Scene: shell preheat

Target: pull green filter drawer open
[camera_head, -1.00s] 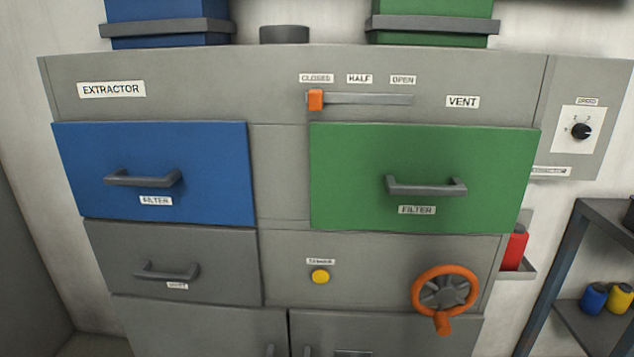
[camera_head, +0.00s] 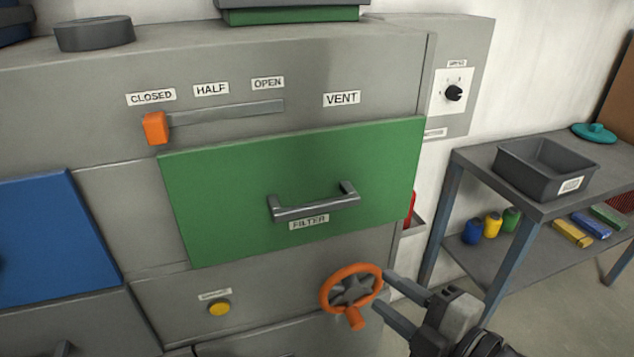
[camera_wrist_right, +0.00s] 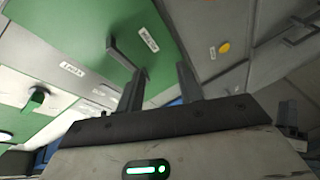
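The green filter drawer (camera_head: 235,185) is at the middle of the head view, its front against the grey cabinet, so it looks shut. Its dark grey bar handle (camera_head: 315,203) sits above the FILTER label, with nothing on it. My right gripper (camera_head: 382,291) is open and empty, below and right of the handle, its fingertips by the orange wheel's right edge in the picture. In the right wrist view, the green drawer front (camera_wrist_right: 80,30) and its handle (camera_wrist_right: 125,55) show beyond the spread fingers (camera_wrist_right: 160,70). My left gripper is not in view.
The orange handwheel (camera_head: 338,285) is below the drawer. The orange vent slider (camera_head: 155,128) stands at CLOSED. A blue drawer (camera_head: 50,240) is at left. A shelf table (camera_head: 480,160) with a grey bin (camera_head: 545,165) stands at right.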

